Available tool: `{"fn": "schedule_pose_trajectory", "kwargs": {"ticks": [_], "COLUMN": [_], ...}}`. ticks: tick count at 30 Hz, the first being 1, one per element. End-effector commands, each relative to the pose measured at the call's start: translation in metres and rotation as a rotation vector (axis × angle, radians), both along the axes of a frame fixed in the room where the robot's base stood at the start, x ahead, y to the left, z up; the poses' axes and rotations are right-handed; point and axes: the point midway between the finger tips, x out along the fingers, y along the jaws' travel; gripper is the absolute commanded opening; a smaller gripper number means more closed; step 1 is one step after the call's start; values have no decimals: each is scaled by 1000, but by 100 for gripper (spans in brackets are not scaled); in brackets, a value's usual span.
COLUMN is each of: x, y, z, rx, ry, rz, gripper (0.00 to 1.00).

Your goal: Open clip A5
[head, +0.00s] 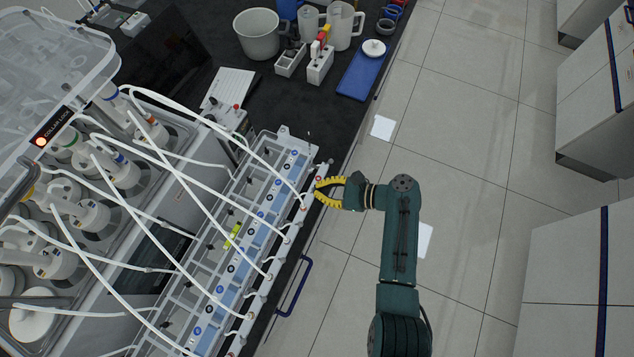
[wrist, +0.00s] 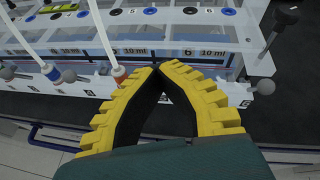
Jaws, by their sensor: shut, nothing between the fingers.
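My gripper (head: 317,190) is at the front edge of the white rack (head: 285,130), near its far end. The yellow-ribbed fingers meet at their tips in the wrist view (wrist: 158,70), with nothing between them. Just left of the tips there, a white tube ends in an orange-red collar (wrist: 119,73); the gripper appears apart from it. Another tube with a blue collar (wrist: 52,73) stands farther left. Grey ball knobs (wrist: 68,76) line the rack's front rail. No A5 marking is legible, so I cannot tell which part is clip A5.
White tubes (head: 180,185) arch from the reactor bottles (head: 95,215) to the rack. A black knob (wrist: 287,16) and a grey ball (wrist: 265,87) are right of the fingers. A blue handle (head: 296,287) juts from the bench front.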

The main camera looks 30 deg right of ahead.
Motion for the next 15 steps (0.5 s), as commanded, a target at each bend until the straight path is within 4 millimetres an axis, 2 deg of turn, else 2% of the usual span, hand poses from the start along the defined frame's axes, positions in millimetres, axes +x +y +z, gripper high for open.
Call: {"fn": "schedule_pose_trajectory", "kwargs": {"ticks": [1,15], "x": [-2,-6], "y": [-1,-3], "z": [-8,-9], "rx": [17,95], "ry": [-15,-130], "rz": [-2,0], "gripper": [0,0]}}
